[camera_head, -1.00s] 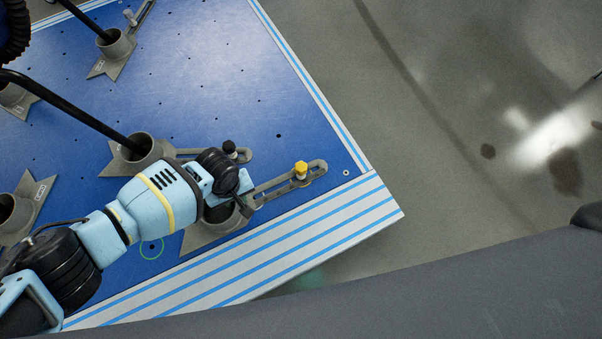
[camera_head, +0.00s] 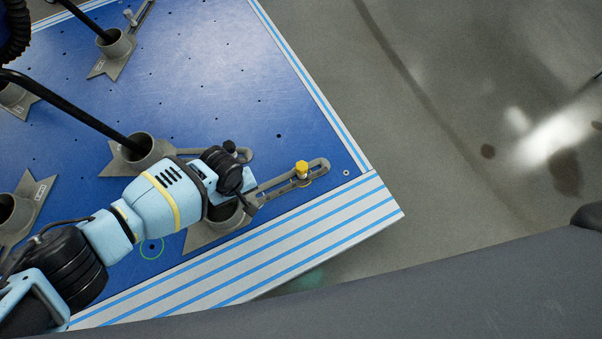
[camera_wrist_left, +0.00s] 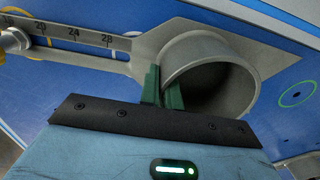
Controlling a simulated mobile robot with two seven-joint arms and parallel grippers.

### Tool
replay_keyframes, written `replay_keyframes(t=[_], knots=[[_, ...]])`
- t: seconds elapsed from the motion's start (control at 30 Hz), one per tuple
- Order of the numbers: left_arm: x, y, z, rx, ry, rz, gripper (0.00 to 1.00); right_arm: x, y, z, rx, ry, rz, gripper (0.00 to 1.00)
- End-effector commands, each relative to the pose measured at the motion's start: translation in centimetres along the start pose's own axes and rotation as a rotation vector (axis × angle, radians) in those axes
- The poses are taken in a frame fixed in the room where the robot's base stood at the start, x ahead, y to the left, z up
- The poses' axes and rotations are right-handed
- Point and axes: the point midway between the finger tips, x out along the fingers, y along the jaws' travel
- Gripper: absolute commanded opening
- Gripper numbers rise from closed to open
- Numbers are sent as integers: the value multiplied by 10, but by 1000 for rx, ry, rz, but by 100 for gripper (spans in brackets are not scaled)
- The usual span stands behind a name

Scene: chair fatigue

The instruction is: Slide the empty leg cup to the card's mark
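The empty leg cup (camera_head: 229,213) is a grey open cylinder on a flat plate with a slotted arm, near the front edge of the blue table. It also shows in the left wrist view (camera_wrist_left: 215,62), where its arm carries a scale with 20, 24 and 28 readable. My left gripper (camera_wrist_left: 163,88) has one green finger outside the cup's wall and one inside, closed on the wall. In the head view the gripper's wrist (camera_head: 222,172) covers part of the cup. A yellow knob (camera_head: 302,168) sits in the slot. I cannot make out a card. My right gripper is not in view.
A green ring (camera_head: 151,248) is marked on the blue table (camera_head: 215,75). The striped table edge (camera_head: 330,225) is close in front.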

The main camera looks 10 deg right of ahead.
Motion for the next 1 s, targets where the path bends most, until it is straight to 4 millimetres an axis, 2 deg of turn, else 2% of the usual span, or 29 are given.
replay_keyframes(t=[1.0], knots=[[0, 46, 2, 1, -1, 3, 0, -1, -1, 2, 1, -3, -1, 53]])
